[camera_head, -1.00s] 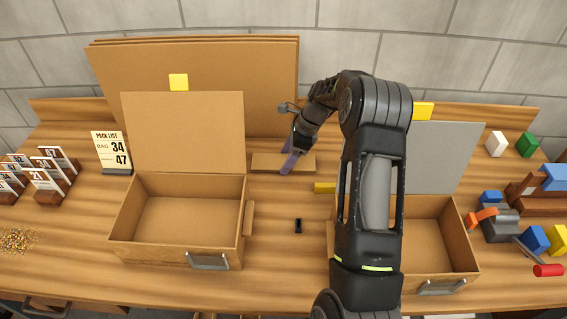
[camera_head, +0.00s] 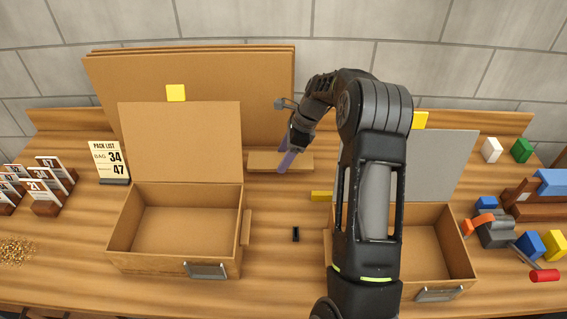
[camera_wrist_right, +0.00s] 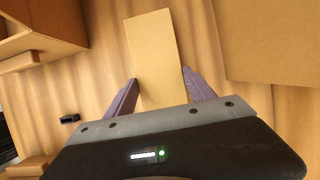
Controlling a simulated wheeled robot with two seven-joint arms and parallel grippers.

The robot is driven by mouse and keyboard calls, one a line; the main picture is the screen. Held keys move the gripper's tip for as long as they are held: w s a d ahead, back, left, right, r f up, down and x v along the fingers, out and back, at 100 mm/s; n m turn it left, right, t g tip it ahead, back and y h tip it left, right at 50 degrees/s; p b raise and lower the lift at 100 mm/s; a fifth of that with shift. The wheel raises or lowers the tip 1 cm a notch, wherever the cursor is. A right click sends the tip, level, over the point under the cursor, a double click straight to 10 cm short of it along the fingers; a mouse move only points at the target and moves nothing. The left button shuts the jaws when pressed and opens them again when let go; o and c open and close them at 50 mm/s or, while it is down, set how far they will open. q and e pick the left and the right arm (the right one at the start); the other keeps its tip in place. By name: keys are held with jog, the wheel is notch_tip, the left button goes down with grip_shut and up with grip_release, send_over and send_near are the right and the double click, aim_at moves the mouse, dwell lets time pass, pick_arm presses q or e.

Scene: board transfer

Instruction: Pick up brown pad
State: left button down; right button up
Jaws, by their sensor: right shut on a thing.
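The brown pad (camera_head: 262,161) is a flat tan rectangle in front of the large cardboard sheets at the back. In the right wrist view the pad (camera_wrist_right: 153,52) runs up the picture from between my fingers. My right gripper (camera_head: 287,161), with purple fingers, is shut on the pad. In the wrist view the fingers (camera_wrist_right: 160,92) stand on either side of it. The pad seems held a little above the table. My left gripper is not in view.
An open cardboard box (camera_head: 175,262) stands left of the pad. A second open box (camera_head: 432,275) stands at right, partly behind my arm. Cardboard sheets (camera_head: 215,80) lean at the back.

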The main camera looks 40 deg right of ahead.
notch_tip(320, 180, up, 14)
jog(key=shift+f, duration=0.15)
dwell(0.7)
